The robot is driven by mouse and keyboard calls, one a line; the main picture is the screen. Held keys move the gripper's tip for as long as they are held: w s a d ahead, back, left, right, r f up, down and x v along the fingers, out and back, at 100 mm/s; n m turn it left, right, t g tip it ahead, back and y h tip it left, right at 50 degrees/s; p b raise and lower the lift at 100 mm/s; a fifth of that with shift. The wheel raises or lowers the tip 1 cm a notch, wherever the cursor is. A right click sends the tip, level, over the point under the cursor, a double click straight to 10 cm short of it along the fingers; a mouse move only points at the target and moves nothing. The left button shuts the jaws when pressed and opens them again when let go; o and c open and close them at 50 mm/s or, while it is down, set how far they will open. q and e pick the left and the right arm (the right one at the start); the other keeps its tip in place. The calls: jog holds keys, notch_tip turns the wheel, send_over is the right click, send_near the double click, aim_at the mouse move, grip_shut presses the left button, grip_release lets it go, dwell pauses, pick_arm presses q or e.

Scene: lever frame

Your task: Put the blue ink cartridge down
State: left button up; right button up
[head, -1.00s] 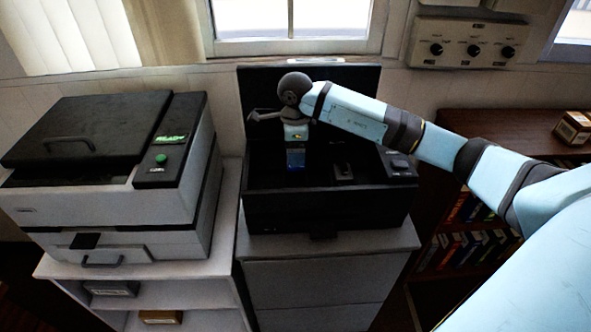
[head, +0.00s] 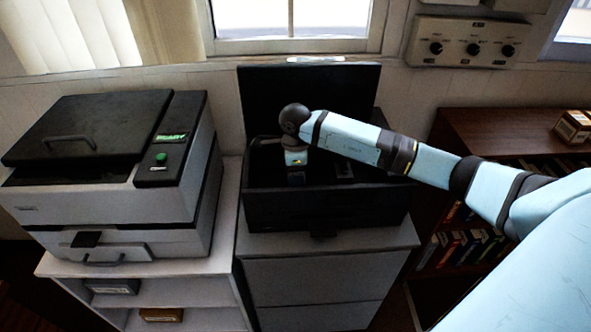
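The blue ink cartridge (head: 296,179) shows as a small dark blue block inside the open black printer (head: 320,212), left of its middle. My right gripper (head: 296,168) reaches down into the printer from above, directly over the cartridge, and appears shut on it. The fingertips are small and dark, and the printer's front wall hides the cartridge's lower end. I cannot tell whether the cartridge touches the printer's floor. My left gripper is not in view.
The printer's raised lid (head: 308,95) stands behind my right wrist. A grey and black printer (head: 120,190) with a green button stands at left on a white shelf unit. A brown bookcase (head: 500,130) with a small box (head: 574,127) is at right, behind my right arm.

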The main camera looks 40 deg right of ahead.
jog(key=o, duration=0.4)
jog(key=shift+r, duration=0.1)
notch_tip(320, 180, up, 11)
jog(key=shift+r+b, duration=0.1)
jog(key=shift+b, duration=0.3)
jog(key=shift+r, duration=0.45)
